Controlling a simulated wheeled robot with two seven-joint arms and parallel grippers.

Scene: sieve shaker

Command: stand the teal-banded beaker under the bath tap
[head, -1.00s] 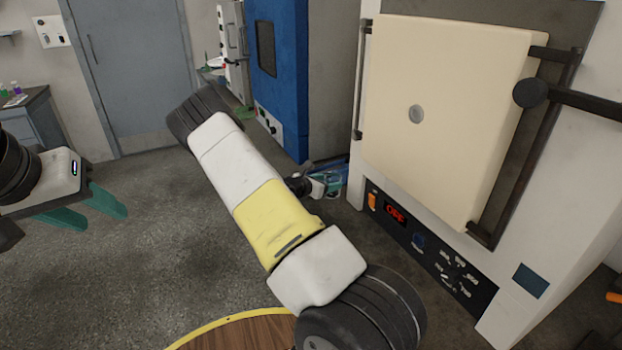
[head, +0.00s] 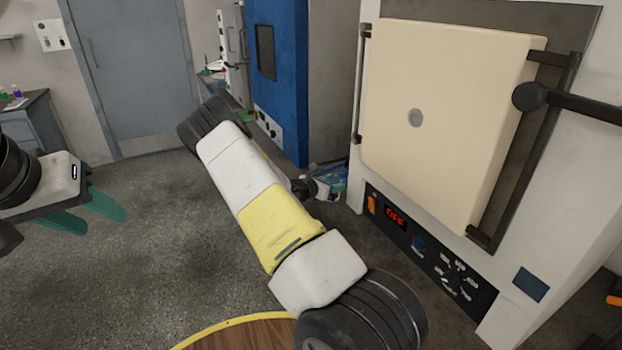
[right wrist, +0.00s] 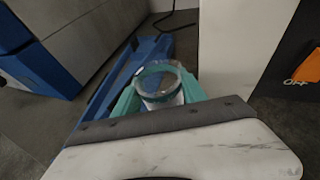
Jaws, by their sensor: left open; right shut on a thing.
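The teal-banded beaker (right wrist: 158,84) is a clear round vessel with a teal rim band. In the right wrist view it sits between the teal fingers of my right gripper (right wrist: 160,98), which is shut on it. In the head view my right gripper (head: 328,184) is small, low in front of the gap between the blue cabinet and the furnace, partly behind my own arm; the beaker is hard to make out there. My left gripper (head: 104,218) is open and empty at the left, above the floor. I cannot see a bath tap in either view.
A large furnace (head: 445,120) with a cream door and a display reading OFF stands at the right. A blue cabinet (head: 280,70) stands behind my right arm. A blue rail (right wrist: 118,92) runs beside the beaker. Grey floor (head: 150,265) is clear at the left and centre.

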